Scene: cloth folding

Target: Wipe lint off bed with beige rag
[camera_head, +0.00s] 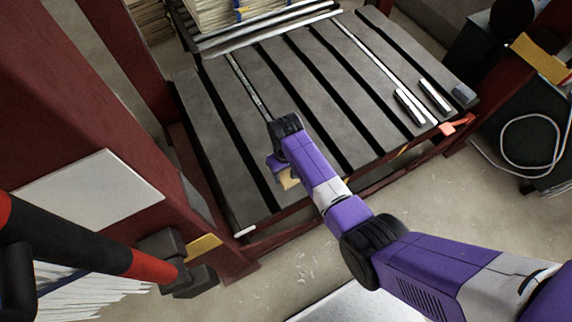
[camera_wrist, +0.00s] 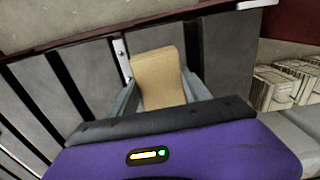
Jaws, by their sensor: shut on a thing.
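My gripper (camera_wrist: 158,98) is shut on the beige rag (camera_wrist: 158,75), which shows as a folded tan block between the two grey fingers in the wrist view. In the head view a small part of the rag (camera_head: 289,180) shows beside my purple wrist, over the left front part of the bed. The bed (camera_head: 325,95) is a grey slatted metal surface with dark slots and a dark red frame. I cannot tell whether the rag touches it. I cannot make out lint on the bed surface. Pale flecks (camera_head: 305,275) lie on the floor in front of it.
A dark red column (camera_head: 70,120) with a white panel (camera_head: 90,190) stands at the left. Metal bars (camera_head: 409,108) lie on the bed's right side. Stacked boards (camera_head: 225,12) sit at the back. A black unit with a white cable (camera_head: 533,140) stands at the right.

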